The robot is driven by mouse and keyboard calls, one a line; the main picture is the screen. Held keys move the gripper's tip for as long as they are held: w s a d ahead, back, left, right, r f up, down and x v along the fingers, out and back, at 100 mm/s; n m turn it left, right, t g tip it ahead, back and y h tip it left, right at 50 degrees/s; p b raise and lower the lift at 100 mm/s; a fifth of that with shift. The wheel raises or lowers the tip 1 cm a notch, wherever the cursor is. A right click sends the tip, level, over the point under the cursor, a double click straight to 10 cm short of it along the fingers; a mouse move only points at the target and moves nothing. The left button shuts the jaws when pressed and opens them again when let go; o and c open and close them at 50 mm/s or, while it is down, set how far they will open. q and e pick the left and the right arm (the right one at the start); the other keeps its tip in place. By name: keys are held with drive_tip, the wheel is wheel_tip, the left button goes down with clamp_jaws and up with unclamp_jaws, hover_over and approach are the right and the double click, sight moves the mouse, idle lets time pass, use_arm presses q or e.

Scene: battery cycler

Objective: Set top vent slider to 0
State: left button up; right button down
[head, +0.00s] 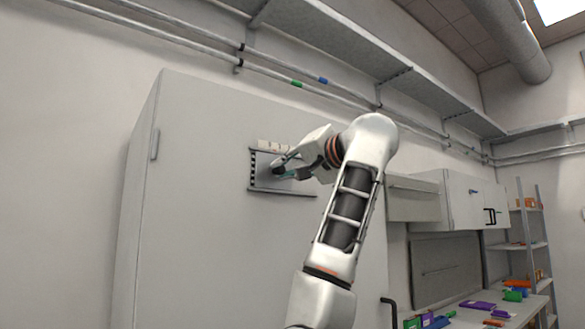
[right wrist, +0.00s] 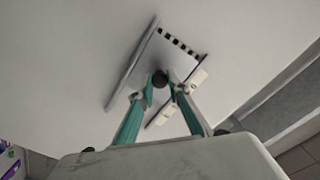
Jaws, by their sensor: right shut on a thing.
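The vent slider (head: 268,183) is a grey plate between two rails on the front of a tall light-grey cabinet. Black slots show along its left edge in the head view. The plate also shows in the right wrist view (right wrist: 160,52), with the slots at its upper right. My right gripper (head: 281,167) is at the plate. In the right wrist view my right gripper (right wrist: 160,88) has its teal fingers shut on a round dark knob (right wrist: 160,78) on the plate. The fingers and arm hide part of the plate's right side. My left gripper is not in view.
The tall cabinet (head: 205,230) has a handle on its left side. Pipes and a shelf run along the wall above. A workbench with coloured items (head: 480,308) stands at right.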

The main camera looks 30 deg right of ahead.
drive_tip(key=shift+a, duration=0.8)
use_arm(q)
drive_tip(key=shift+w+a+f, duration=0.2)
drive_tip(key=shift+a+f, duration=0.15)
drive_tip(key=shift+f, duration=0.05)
use_arm(e)
drive_tip(key=shift+d, duration=0.1)
drive_tip(key=c, duration=1.9)
unclamp_jaws()
drive_tip(key=shift+w, duration=0.1)
drive_tip(key=shift+a, duration=0.25)
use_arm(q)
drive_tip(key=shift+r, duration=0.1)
use_arm(e)
drive_tip(key=shift+d, duration=0.2)
drive_tip(key=s, duration=0.7)
drive_tip(key=shift+s+d, duration=0.2)
drive_tip(key=shift+s, duration=0.05)
